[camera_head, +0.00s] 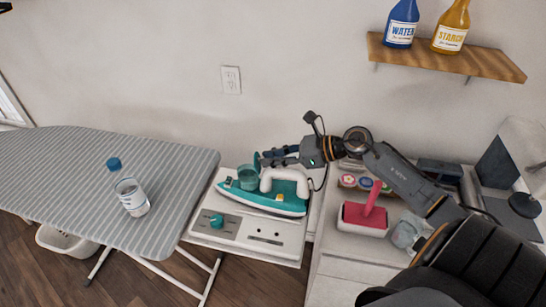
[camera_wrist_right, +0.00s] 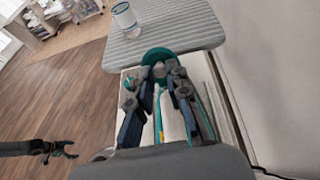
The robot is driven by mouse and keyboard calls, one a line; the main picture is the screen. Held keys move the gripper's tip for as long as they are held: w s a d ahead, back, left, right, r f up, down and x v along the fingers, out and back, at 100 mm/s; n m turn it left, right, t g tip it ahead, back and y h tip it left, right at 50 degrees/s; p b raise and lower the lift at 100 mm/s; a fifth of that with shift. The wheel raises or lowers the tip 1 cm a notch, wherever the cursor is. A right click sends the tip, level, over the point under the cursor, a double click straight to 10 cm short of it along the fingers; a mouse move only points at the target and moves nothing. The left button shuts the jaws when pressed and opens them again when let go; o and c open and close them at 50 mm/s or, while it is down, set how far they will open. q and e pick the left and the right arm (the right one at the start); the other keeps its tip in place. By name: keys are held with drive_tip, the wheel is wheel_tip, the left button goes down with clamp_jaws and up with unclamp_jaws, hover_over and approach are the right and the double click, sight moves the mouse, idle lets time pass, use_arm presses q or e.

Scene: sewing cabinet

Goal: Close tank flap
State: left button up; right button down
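A teal and white steam iron (camera_head: 272,197) rests on a white base station (camera_head: 245,232) with a teal knob. At the station's back left is a teal tank (camera_head: 247,179). A dark teal flap (camera_head: 256,163) appears raised at its rim, partly hidden by my gripper. In the right wrist view a round teal part (camera_wrist_right: 160,56) lies just beyond the fingertips. My right gripper (camera_head: 268,157) is open and empty, above the iron's handle and beside the flap; contact cannot be told. My left gripper (camera_wrist_right: 68,149) shows only in the right wrist view, open and empty, away from the station.
A shelf (camera_head: 440,58) with two bottles hangs above. The wall is close behind.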

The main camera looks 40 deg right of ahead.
sight(256, 154)
drive_tip(key=shift+r, duration=0.1)
drive_tip(key=w+a+r+g+h+p, duration=0.1)
drive_tip(key=g+p, duration=0.1)
drive_tip(key=p, duration=0.1)
drive_tip(key=shift+w+r+h+p, duration=0.1)
drive_tip(key=shift+r+h+p, duration=0.1)
drive_tip(key=shift+h+p, duration=0.15)
drive_tip(key=shift+w+a+r+g+h+p, duration=0.1)
drive_tip(key=shift+w+a+g+h+p, duration=0.25)
drive_tip(key=shift+w+g+h+p, duration=0.25)
drive_tip(key=shift+w+a+g+h+p, duration=0.35)
drive_tip(key=shift+w+a+g+h, duration=0.2)
drive_tip(key=shift+g+h, duration=0.45)
drive_tip(key=shift+w+a+f+g+h+b, duration=0.55)
drive_tip(key=shift+a+g+h+b, duration=0.1)
drive_tip(key=shift+g+h, duration=0.4)
drive_tip(key=shift+w+a+f+g+h+b, duration=0.5)
drive_tip(key=shift+g+h+b, duration=0.1)
drive_tip(key=shift+g+h, duration=0.5)
drive_tip(key=shift+w+a+f+g+h+b, duration=0.6)
drive_tip(key=shift+g+h, duration=0.3)
drive_tip(key=shift+g, duration=0.25)
drive_tip(key=shift+s, duration=0.15)
